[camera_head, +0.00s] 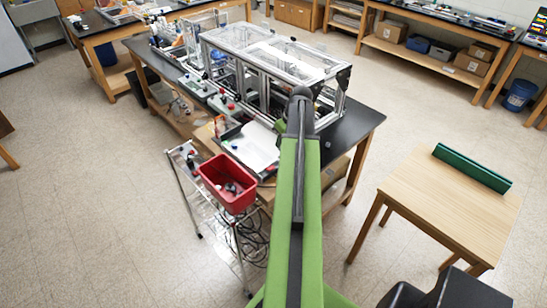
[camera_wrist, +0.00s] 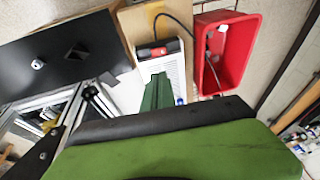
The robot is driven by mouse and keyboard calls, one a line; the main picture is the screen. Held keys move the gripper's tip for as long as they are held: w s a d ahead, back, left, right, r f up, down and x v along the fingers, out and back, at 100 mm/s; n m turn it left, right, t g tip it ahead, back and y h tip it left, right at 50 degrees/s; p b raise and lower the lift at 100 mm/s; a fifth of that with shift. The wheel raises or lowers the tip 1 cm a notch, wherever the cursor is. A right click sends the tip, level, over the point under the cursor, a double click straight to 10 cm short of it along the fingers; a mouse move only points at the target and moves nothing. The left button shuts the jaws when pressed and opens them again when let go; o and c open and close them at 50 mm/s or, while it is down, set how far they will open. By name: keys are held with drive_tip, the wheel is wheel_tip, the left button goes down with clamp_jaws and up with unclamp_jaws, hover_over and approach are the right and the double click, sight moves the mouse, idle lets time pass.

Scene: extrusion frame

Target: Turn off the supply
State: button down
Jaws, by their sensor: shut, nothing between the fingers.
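My arm reaches over the dark workbench in the camera_head view, and my gripper (camera_head: 300,94) is at its far end, in front of the aluminium extrusion frame (camera_head: 262,52). In the wrist view my gripper's dark green fingers (camera_wrist: 158,93) are together, with nothing seen between them. Just beyond them lies a white panel (camera_wrist: 172,66) with a small red and black part (camera_wrist: 152,52) and a black cable (camera_wrist: 172,18) at its far edge. This may be the supply, but I cannot read labels or a switch position. My fingers overlap the panel in the picture; contact cannot be told.
A red bin (camera_head: 228,183) with dark items stands on a wire cart beside the bench. Small control boxes (camera_head: 226,104) with red buttons sit left of the frame. A wooden table (camera_head: 450,205) with a green object (camera_head: 472,168) stands at the right. Open floor lies between.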

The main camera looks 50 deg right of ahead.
sight(269, 169)
drive_tip(key=shift+a+f, duration=0.1)
drive_tip(key=b+x, duration=1.2)
drive_tip(key=x, duration=0.1)
drive_tip(key=shift+s+a+f+b, duration=0.1)
drive_tip(key=shift+s+a+b, duration=0.15)
drive_tip(key=shift+s+b, duration=0.15)
drive_tip(key=shift+a+f+b, duration=0.2)
drive_tip(key=shift+f+b, duration=0.2)
drive_tip(key=shift+f, duration=0.05)
drive_tip(key=shift+r, duration=0.1)
